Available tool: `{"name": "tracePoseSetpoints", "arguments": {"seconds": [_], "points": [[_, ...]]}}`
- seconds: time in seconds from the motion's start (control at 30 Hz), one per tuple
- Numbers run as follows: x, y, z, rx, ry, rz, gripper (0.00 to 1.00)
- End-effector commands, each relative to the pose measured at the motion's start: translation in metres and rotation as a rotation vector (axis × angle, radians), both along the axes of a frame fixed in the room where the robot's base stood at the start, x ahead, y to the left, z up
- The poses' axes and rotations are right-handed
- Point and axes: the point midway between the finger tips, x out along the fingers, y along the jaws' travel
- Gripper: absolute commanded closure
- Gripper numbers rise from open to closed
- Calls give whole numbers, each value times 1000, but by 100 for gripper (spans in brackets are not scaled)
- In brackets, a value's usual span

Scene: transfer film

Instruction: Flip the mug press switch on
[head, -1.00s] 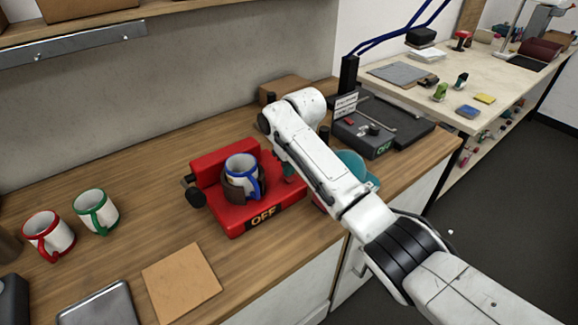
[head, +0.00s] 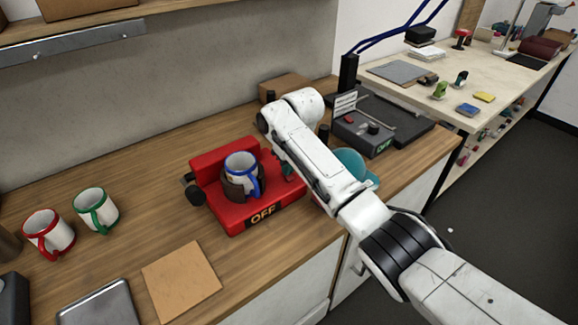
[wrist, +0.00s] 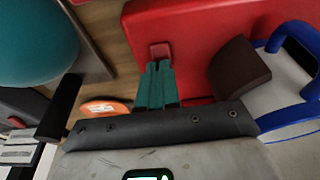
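The red mug press (head: 283,219) stands on the wooden counter, with the word OFF on its front face. A white mug with a blue rim and handle (head: 241,166) sits upright in its dark cradle; the blue handle also shows in the wrist view (wrist: 290,36). My gripper (wrist: 158,66) has its teal fingers together, with nothing visible between them. The fingertips are at a small red switch (wrist: 160,50) on the press's side; I cannot tell whether they touch it. In the head view my arm hides most of the gripper and the switch.
Red-rimmed (head: 47,233) and green-rimmed (head: 96,210) mugs stand at the left. A tan board (head: 181,283) lies in front.

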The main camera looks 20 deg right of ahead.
Motion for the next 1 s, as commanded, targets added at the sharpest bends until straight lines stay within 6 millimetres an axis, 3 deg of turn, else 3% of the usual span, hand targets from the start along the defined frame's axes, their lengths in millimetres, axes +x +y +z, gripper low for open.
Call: {"name": "tracePoseSetpoints", "arguments": {"seconds": [0.3, 1.0], "points": [[-1, 3, -12, 5, 7, 1, 100], [-18, -4, -11, 3, 18, 0, 100]]}}
